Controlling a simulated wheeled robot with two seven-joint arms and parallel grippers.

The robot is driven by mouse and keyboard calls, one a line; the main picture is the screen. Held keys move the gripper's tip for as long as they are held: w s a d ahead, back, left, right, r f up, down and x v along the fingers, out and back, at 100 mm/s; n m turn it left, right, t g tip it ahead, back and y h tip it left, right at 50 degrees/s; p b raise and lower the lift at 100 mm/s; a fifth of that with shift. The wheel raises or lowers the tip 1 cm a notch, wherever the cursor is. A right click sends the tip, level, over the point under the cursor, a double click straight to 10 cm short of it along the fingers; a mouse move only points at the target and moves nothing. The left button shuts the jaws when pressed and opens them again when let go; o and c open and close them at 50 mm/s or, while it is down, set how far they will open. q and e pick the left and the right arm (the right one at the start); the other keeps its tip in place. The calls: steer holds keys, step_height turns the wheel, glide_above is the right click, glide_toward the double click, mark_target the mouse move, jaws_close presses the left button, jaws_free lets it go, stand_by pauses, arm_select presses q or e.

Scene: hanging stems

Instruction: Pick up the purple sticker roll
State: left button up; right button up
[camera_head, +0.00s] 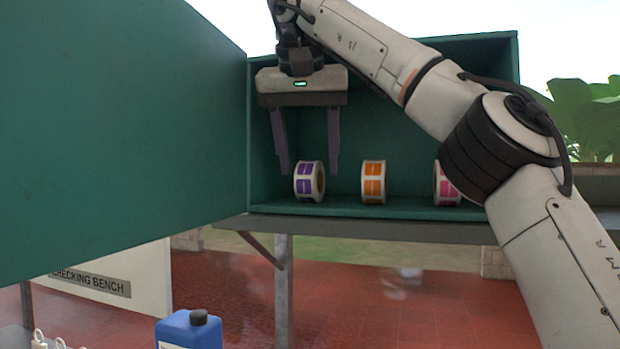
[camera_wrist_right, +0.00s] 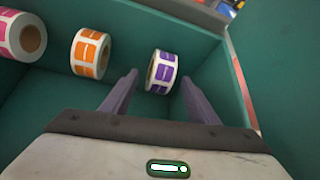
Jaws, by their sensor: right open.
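The purple sticker roll (camera_head: 304,181) stands on edge on the floor of the green cabinet, at the left end of a row of rolls. It also shows in the right wrist view (camera_wrist_right: 161,71), beyond and between the two fingers. My right gripper (camera_head: 309,172) is open and empty, pointing down, its fingers on either side of the roll in the head view. I cannot tell whether a finger touches it. In the right wrist view the gripper (camera_wrist_right: 165,95) has its fingertips just short of the roll. My left gripper is not in view.
An orange roll (camera_head: 373,182) and a pink roll (camera_head: 446,185) stand to the right in the cabinet (camera_head: 400,209). My right arm partly covers the pink one. A large green panel (camera_head: 110,120) fills the left. A blue bottle (camera_head: 189,330) stands low in front.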

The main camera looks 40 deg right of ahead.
steer(key=shift+x, duration=1.05)
jaws_close()
